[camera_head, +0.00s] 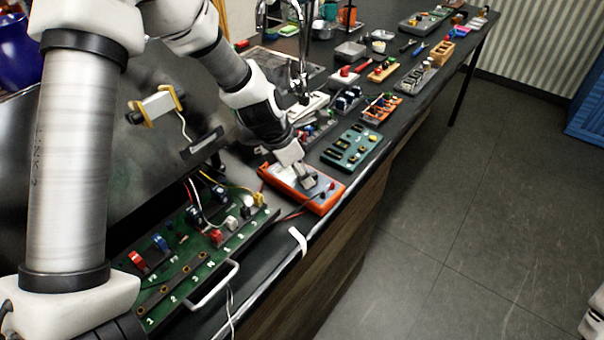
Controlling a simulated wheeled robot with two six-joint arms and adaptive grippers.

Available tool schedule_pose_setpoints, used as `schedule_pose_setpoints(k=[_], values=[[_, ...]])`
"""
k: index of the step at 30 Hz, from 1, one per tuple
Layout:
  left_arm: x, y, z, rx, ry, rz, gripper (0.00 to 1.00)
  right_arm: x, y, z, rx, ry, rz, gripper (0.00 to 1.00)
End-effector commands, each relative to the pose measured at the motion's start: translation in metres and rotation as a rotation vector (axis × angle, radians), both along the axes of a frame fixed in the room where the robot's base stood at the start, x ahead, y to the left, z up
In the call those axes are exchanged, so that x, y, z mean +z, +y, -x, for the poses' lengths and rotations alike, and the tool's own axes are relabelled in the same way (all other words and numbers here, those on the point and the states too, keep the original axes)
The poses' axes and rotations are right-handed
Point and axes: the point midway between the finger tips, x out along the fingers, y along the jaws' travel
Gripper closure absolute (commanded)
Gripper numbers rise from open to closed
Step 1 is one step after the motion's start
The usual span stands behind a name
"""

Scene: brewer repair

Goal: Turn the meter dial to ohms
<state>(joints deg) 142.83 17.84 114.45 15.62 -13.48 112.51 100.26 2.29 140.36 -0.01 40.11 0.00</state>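The orange meter (329,200) lies on the dark bench near its front edge, in the middle of the head view. My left gripper (306,181) reaches down onto the meter's face, with its fingertips at the face. The dial is hidden under the fingers, so I cannot see where it points. I cannot tell whether the fingers are closed on the dial or only near it. Only a white piece of my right arm (593,322) shows at the lower right edge; the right gripper is out of view.
A green board with a handle (215,285) and wires sits left of the meter. A green module (352,147) stands just behind it. Several small parts and tools fill the bench farther back. A white strip (298,240) lies at the bench's front edge. The floor (440,230) at right is clear.

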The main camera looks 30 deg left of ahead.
Motion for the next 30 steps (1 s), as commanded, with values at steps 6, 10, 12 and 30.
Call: schedule_pose_setpoints(k=[6,10,12,30], values=[[0.000,0.000,0.000,0.000,0.001,0.001,1.00,0.001,0.000,0.000,0.000,0.000,0.000,0.60],[0.000,0.000,0.000,0.000,0.001,0.000,1.00,0.000,0.000,0.000,0.000,0.000,0.000,0.60],[0.000,0.000,0.000,-0.003,0.001,0.000,1.00,0.001,0.000,0.000,0.000,0.000,0.000,0.60],[0.002,0.003,-0.003,-0.283,0.003,0.001,1.00,0.022,0.000,0.000,0.000,0.000,0.000,0.60]])
